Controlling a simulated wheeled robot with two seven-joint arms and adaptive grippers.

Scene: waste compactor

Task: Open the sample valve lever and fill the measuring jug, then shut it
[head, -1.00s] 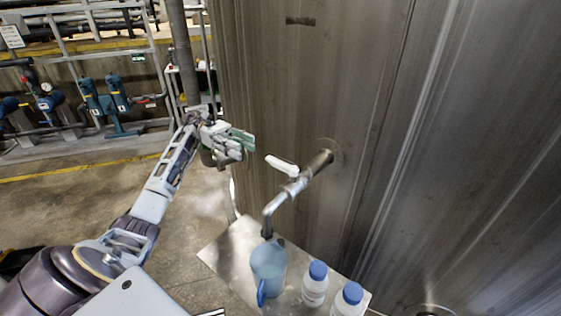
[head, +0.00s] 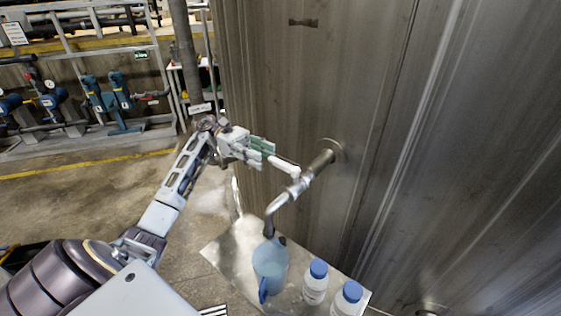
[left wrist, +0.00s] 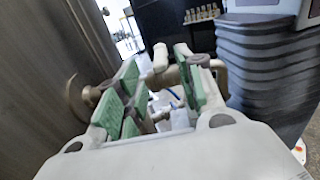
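A white valve lever (head: 283,166) sits on a metal sample pipe (head: 304,182) that comes out of the steel wall and bends down to a spout. The blue measuring jug (head: 270,268) stands under the spout on a metal shelf; its fill level is unclear. My left gripper (head: 268,150) is at the lever's free end. In the left wrist view, the green-padded fingers (left wrist: 156,68) are apart, and the lever (left wrist: 160,56) shows between their tips. Contact with the lever cannot be told. My right gripper is out of view.
Two white bottles with blue caps (head: 315,283) (head: 346,299) stand to the right of the jug on the shelf (head: 232,248). The large steel wall (head: 375,120) rises right behind the pipe. Blue pumps and railings are far off at the left.

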